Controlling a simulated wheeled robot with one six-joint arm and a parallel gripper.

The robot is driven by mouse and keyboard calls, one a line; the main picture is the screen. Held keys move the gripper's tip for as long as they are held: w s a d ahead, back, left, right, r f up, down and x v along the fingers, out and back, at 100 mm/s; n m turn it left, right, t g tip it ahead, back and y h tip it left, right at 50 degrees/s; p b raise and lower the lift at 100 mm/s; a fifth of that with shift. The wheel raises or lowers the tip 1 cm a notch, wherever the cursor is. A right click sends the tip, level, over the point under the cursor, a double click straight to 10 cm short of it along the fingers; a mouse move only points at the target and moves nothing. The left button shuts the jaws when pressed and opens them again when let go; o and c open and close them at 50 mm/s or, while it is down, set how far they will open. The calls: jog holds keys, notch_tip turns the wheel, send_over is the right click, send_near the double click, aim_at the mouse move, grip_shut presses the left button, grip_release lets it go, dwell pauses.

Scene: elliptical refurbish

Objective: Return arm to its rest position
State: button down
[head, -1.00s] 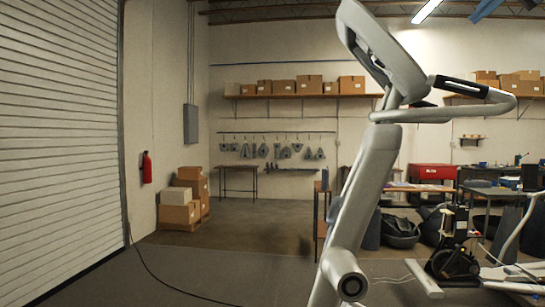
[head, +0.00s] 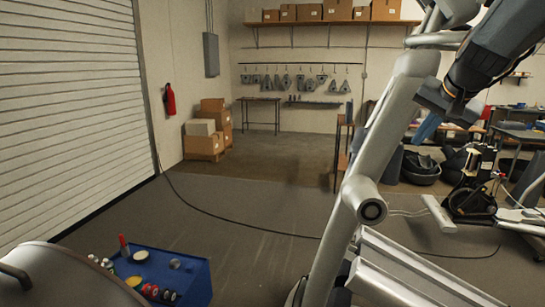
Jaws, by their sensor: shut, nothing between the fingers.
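My arm (head: 490,50) enters at the upper right, dark and bulky, and hangs in front of the upper part of the grey elliptical machine (head: 365,190). My gripper (head: 428,128) points down and to the left beside the machine's slanted upright. Its blue fingertips look shut, with nothing seen between them. I cannot tell whether the gripper touches the machine. The machine's console is cut off by the top edge and partly hidden by my arm.
A blue cart (head: 190,275) with small coloured items stands at the lower left, beside a rounded grey object (head: 70,280). A dark cable (head: 240,223) crosses the floor. Cardboard boxes (head: 205,140) stand by the wall.

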jog(key=s+a+f+n+g+b, duration=0.1)
jog(key=s+a+f+n+g, duration=0.1)
jog(key=s+a+f, duration=0.4)
jog(key=s+a+f+n+g+b, duration=0.1)
jog(key=s+a+f, duration=0.5)
jog(key=f, duration=0.9)
jog(key=s+a+f+n+g+b, duration=0.1)
jog(key=s+a+f+n+g, duration=0.2)
jog(key=s+f, duration=0.6)
jog(key=a+f+n, duration=0.2)
jog(key=a, duration=0.1)
jog(key=shift+s+a, duration=0.15)
jog(key=shift+s, duration=0.2)
dwell(1.1)
